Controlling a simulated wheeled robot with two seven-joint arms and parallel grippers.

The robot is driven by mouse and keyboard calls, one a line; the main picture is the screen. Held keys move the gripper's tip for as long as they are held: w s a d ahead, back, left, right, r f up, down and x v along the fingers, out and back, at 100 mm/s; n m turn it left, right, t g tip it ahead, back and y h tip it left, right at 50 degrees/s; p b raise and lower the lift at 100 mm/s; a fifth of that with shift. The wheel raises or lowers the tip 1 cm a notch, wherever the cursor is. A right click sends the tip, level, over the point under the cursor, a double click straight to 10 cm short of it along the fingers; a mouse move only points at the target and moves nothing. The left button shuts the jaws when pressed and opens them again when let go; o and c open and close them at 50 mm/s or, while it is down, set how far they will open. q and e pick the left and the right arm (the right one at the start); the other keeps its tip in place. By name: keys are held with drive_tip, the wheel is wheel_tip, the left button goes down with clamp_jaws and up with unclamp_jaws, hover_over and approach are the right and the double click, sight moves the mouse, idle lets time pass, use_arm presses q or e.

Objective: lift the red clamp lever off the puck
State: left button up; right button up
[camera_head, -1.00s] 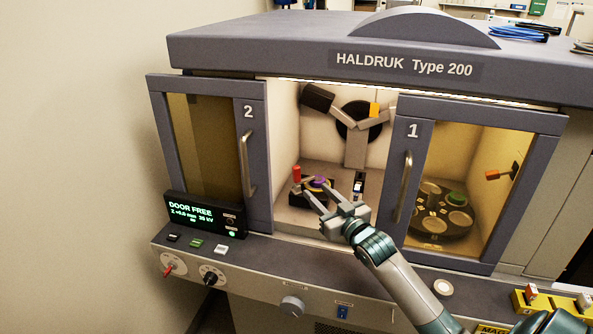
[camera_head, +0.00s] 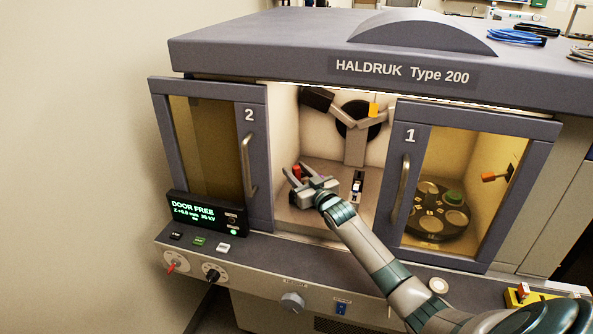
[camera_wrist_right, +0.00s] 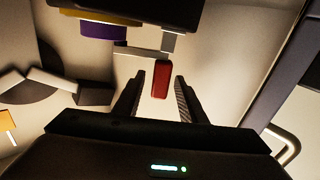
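The red clamp lever (camera_head: 296,171) stands inside the open bay of the machine, and its red grip also shows in the right wrist view (camera_wrist_right: 161,79). My right gripper (camera_head: 295,169) is open around the red grip, one finger on each side. In the wrist view gaps show between the grip and both fingers (camera_wrist_right: 157,82). A grey bar (camera_wrist_right: 143,52) runs beside the grip near a purple round part (camera_wrist_right: 97,30) with a gold layer; I cannot tell if this is the puck. The gripper hides most of the puck's area in the head view. My left gripper is not in view.
Door 2 (camera_head: 249,160) and door 1 (camera_head: 408,185) frame the bay opening on the left and right. A small black-and-white device (camera_head: 357,185) stands right of the gripper. An angled arm assembly (camera_head: 355,140) is behind. A carousel (camera_head: 430,225) sits behind door 1's glass.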

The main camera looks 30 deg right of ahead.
idle(0.3)
clamp_jaws()
drive_tip(key=shift+w+a, duration=0.1)
drive_tip(key=n, duration=0.1)
drive_tip(key=a+n, duration=0.1)
drive_tip(key=n, duration=0.1)
drive_tip(key=n+b, duration=0.1)
drive_tip(key=n, duration=0.1)
drive_tip(key=shift+a+f, duration=0.3)
drive_tip(key=shift+a, duration=0.05)
drive_tip(key=n, duration=0.1)
drive_tip(key=a+f+n, duration=0.1)
drive_tip(key=n, duration=0.1)
drive_tip(key=shift+w+n+b, duration=0.1)
drive_tip(key=shift+n+b, duration=0.2)
drive_tip(key=shift+b, duration=0.1)
drive_tip(key=shift+a+f+n+b, duration=0.2)
drive_tip(key=shift+n, duration=0.55)
drive_tip(key=shift+a+f+n+b, duration=0.15)
drive_tip(key=shift+n, duration=0.6)
unclamp_jaws()
